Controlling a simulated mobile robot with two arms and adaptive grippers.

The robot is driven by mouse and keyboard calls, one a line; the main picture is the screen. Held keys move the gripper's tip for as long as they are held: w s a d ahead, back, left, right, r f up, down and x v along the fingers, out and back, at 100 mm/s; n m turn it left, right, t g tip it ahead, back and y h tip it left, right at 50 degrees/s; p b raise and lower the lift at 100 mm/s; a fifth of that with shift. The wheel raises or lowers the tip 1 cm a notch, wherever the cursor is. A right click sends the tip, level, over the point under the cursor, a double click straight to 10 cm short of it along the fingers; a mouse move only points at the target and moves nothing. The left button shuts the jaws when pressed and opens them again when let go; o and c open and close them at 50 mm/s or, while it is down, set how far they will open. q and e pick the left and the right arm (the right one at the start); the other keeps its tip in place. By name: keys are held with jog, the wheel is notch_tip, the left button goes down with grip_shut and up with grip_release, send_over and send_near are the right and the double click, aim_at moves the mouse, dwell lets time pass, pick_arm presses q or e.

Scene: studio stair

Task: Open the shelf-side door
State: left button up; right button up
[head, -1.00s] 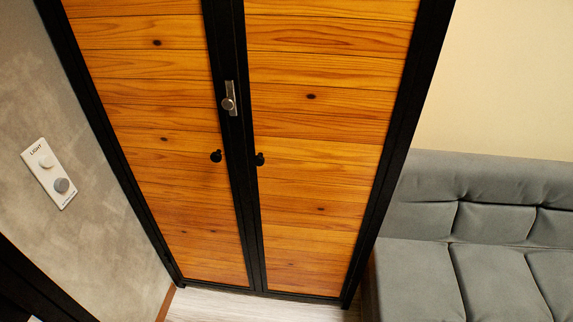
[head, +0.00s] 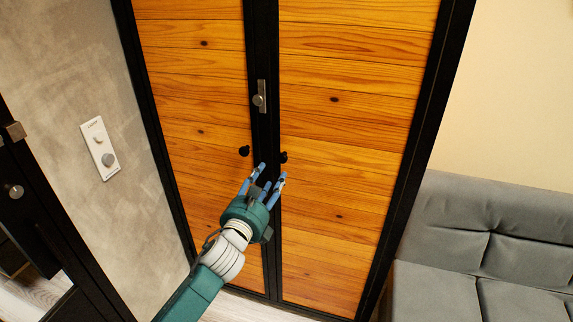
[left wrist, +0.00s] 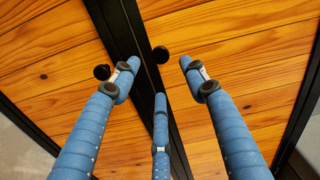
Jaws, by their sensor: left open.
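A two-door wooden cabinet with black frames stands ahead, its doors shut. The left door (head: 190,75) has a black knob (head: 244,151), which also shows in the left wrist view (left wrist: 102,72). The right door (head: 345,130) has a black knob (head: 284,157), also in the left wrist view (left wrist: 160,54). A metal latch (head: 260,97) sits on the centre frame above the knobs. My left gripper (head: 271,175) is open and empty just below the knobs; in the left wrist view its upper fingertips (left wrist: 159,72) appear either side of the right knob. I cannot tell if they touch anything. My right gripper is not in view.
A grey sofa (head: 440,290) stands right of the cabinet. A white light switch panel (head: 100,148) is on the grey wall to the left. A black-framed structure with a round metal knob (head: 15,191) stands at the far left edge.

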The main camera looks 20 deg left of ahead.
aim_at(281, 160)
pick_arm(q)
jog(key=w, duration=0.9)
jog(key=shift+w+d+p, duration=0.15)
jog(key=shift+p, duration=0.2)
grip_shut()
